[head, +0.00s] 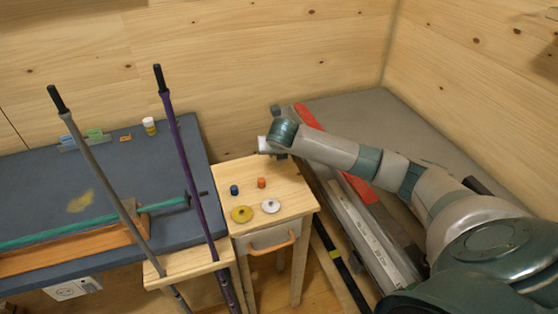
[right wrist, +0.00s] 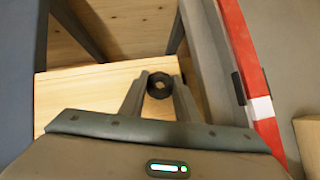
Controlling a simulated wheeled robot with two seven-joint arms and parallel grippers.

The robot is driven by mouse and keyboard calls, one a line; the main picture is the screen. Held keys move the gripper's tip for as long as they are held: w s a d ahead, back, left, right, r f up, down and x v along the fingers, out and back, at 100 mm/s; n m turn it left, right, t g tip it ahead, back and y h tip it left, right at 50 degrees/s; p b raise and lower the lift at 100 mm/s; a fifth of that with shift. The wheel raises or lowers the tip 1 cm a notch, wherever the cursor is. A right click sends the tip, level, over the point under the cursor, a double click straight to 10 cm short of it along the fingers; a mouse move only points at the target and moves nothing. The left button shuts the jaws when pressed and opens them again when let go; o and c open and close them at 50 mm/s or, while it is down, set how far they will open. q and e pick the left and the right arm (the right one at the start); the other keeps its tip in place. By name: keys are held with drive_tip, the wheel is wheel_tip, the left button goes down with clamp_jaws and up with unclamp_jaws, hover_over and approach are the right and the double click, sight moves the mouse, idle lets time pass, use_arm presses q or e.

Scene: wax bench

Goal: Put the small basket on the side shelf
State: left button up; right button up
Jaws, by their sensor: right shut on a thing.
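My right gripper (right wrist: 160,90) is shut on a small dark round piece with a hole, which looks like the small basket (right wrist: 159,78), held between its fingertips. A pale wooden board (right wrist: 75,95) shows below and around it in the right wrist view; I cannot tell the gap between them. In the head view my right gripper (head: 281,156) is at the back edge of the small wooden side table (head: 222,178), and the basket is hidden there. Which surface is the side shelf is not clear. My left gripper is not in view.
On the side table are a blue cap (head: 234,190), an orange cap (head: 261,183), a yellow disc (head: 242,214) and a white disc (head: 270,206). A grey pole (head: 100,180) and a purple pole (head: 183,150) stand left. A red strip (head: 306,117) lies right.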

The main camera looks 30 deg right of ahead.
drive_tip(key=shift+f+b, duration=0.35)
drive_tip(key=shift+f, duration=0.2)
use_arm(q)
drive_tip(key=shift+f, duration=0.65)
use_arm(e)
drive_tip(key=shift+r, duration=0.1)
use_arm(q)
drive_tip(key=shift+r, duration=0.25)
use_arm(e)
drive_tip(key=shift+f, duration=0.4)
use_arm(q)
drive_tip(key=shift+p, duration=0.3)
use_arm(e)
drive_tip(key=shift+s+f, duration=0.15)
drive_tip(key=shift+f, duration=0.05)
